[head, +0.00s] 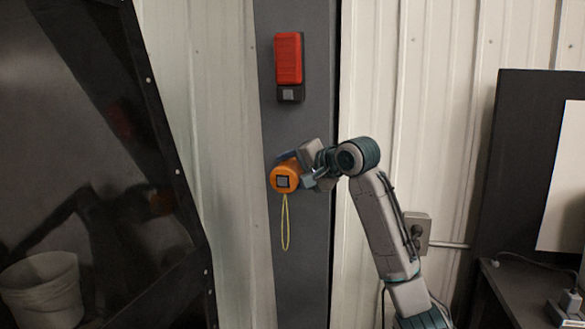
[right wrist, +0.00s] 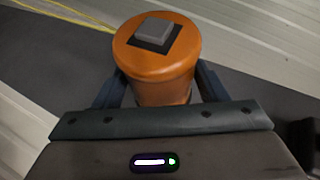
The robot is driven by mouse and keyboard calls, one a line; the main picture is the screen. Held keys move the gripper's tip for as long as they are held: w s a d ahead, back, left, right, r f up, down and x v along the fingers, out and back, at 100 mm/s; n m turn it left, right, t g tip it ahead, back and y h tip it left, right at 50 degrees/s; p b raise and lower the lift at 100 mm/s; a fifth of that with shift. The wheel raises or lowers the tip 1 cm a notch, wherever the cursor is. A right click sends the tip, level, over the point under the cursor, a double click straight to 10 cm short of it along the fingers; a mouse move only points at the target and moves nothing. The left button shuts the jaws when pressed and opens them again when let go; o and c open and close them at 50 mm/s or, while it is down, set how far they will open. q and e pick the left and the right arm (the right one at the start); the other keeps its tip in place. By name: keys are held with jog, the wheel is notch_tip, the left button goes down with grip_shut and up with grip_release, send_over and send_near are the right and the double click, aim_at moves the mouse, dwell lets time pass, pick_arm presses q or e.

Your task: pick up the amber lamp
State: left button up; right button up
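The amber lamp (head: 284,178) is a short orange cylinder with a grey square on a dark patch on its end face. A yellow loop of cord hangs from it in the head view. It is in front of the dark grey post. In the right wrist view the lamp (right wrist: 158,75) sits between the two fingers of my right gripper (head: 296,172), with a finger against each side. The gripper looks shut on it. Whether the lamp still touches the post is hidden. My left gripper is not in view.
A red device (head: 288,58) in a dark holder is on the post (head: 300,120) above the lamp. A black-framed panel (head: 165,120) stands at left, with a white bucket (head: 42,288). A grey wall box (head: 418,231) and a dark desk (head: 525,290) are at right.

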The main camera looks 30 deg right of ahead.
jog(key=c, duration=0.6)
jog(key=shift+c, duration=0.2)
jog(key=shift+r, duration=0.1)
jog(key=shift+s+r, duration=0.1)
jog(key=shift+s, duration=0.05)
jog(key=shift+s+d+r+b, duration=0.1)
jog(key=shift+s+r+b, duration=0.1)
jog(key=shift+b, duration=0.15)
jog(key=s+a+r+b, duration=0.1)
jog(key=s+r+b, duration=0.1)
jog(key=s, duration=0.6)
jog(key=s+r+b, duration=0.2)
jog(key=s+r, duration=0.2)
jog(key=s, duration=0.4)
jog(key=shift+s+a+r+b, duration=0.15)
jog(key=shift+a+r+b, duration=0.1)
jog(key=shift+a+b, duration=0.15)
